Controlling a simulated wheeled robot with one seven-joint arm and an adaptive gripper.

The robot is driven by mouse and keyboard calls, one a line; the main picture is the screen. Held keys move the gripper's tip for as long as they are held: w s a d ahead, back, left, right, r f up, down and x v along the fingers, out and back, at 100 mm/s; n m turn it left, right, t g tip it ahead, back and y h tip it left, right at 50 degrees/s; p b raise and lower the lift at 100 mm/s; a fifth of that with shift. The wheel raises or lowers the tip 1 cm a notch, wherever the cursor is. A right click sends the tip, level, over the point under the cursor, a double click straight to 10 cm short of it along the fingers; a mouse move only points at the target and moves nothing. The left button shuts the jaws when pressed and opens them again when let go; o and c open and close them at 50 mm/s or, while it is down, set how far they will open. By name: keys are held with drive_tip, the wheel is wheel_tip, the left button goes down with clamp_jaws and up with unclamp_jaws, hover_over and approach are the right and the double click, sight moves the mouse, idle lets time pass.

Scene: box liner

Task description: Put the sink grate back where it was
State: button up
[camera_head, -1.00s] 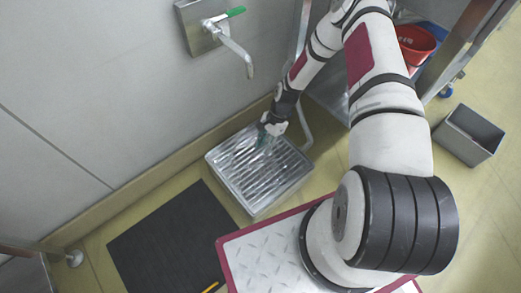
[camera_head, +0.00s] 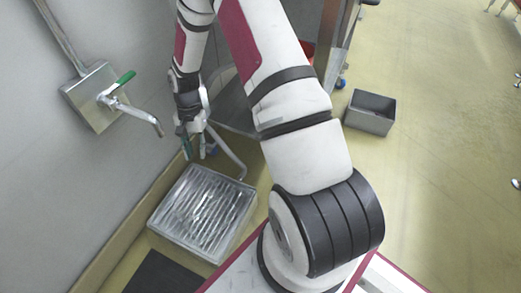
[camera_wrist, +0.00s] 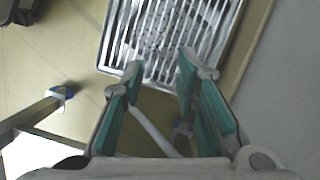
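The slatted metal sink grate (camera_head: 203,208) lies over the low square metal sink (camera_head: 186,252) on the floor by the wall. It looks flat and within the sink's rim. My gripper (camera_head: 200,152) is above and just past the sink's far edge, apart from the grate. In the wrist view the two green-padded fingers (camera_wrist: 160,66) are spread with nothing held between them. The grate (camera_wrist: 175,30) shows beyond the fingertips there, with its upper part cut off by the picture's edge.
A wall tap with a green lever (camera_head: 122,82) juts out left of my gripper. A bent pipe (camera_head: 228,152) stands behind the sink. A dark mat (camera_head: 165,274) lies in front of it. A grey bin (camera_head: 371,112) stands at right, with open floor beyond.

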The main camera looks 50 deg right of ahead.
drive_tip(key=s+a+r+n+h, duration=0.15)
drive_tip(key=s+r, duration=0.25)
drive_tip(key=r, duration=0.5)
drive_tip(key=s+r+n, duration=0.2)
drive_tip(key=s+r, duration=0.2)
drive_tip(key=r, duration=0.6)
drive_tip(key=s+a+r+n+h, duration=0.15)
drive_tip(key=s+r, duration=0.25)
drive_tip(key=r, duration=0.5)
drive_tip(key=s+a+r+n+t, duration=0.1)
drive_tip(key=s+r+n, duration=0.1)
drive_tip(key=s, duration=0.9)
drive_tip(key=s+a+r+n, duration=0.2)
drive_tip(key=s+r, duration=0.3)
drive_tip(key=s, duration=0.6)
drive_tip(key=shift+s+n+t+y, duration=0.2)
drive_tip(key=shift+n+t+y, duration=0.15)
drive_tip(key=shift+n, duration=0.45)
drive_tip(key=shift+r, duration=0.1)
wheel_tip(320, 180, up, 36)
drive_tip(key=t+p, duration=0.4)
drive_tip(key=p, duration=3)
drive_tip(key=shift+r+p, duration=0.25)
drive_tip(key=shift+p, duration=0.05)
drive_tip(key=shift+d, duration=0.1)
